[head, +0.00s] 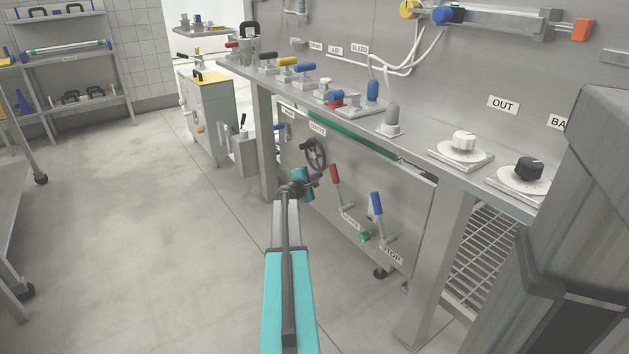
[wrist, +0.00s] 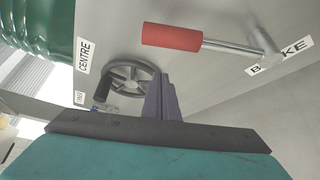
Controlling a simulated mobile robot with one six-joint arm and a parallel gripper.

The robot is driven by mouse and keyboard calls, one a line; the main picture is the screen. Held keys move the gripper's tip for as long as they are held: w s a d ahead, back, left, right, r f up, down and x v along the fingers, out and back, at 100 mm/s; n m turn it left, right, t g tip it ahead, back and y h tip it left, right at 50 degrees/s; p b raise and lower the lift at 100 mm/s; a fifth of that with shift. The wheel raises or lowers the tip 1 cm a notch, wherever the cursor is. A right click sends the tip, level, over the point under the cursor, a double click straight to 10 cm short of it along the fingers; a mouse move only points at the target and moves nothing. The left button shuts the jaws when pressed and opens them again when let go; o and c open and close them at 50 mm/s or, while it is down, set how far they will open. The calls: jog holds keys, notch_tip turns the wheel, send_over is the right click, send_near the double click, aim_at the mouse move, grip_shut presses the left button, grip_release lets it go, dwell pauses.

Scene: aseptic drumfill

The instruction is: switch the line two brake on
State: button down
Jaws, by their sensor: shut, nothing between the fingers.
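The brake lever has a red grip (head: 334,174) on a metal shaft and stands on the grey front panel below the bench. In the wrist view its red grip (wrist: 172,37) is at the top, with the shaft running right to a pivot beside a partly covered label (wrist: 280,60) that reads like BRAKE. My gripper (head: 314,181) is just left of the lever in the head view. In the wrist view its purple fingers (wrist: 163,98) are shut and empty. They appear apart from the red grip; the exact depth gap is hard to tell.
A dark handwheel (head: 316,154) is just above my gripper, close behind the fingers in the wrist view. A blue-handled lever (head: 377,205) by a STOP label and a green button (head: 365,236) are to the right. The bench edge (head: 410,170) overhangs.

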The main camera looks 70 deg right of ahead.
jog(key=s, duration=0.1)
jog(key=s+r+b, duration=0.1)
jog(key=s, duration=0.1)
jog(key=shift+s+d+r, duration=0.15)
jog(key=shift+s+d, duration=0.1)
jog(key=shift+s, duration=0.1)
dwell(0.4)
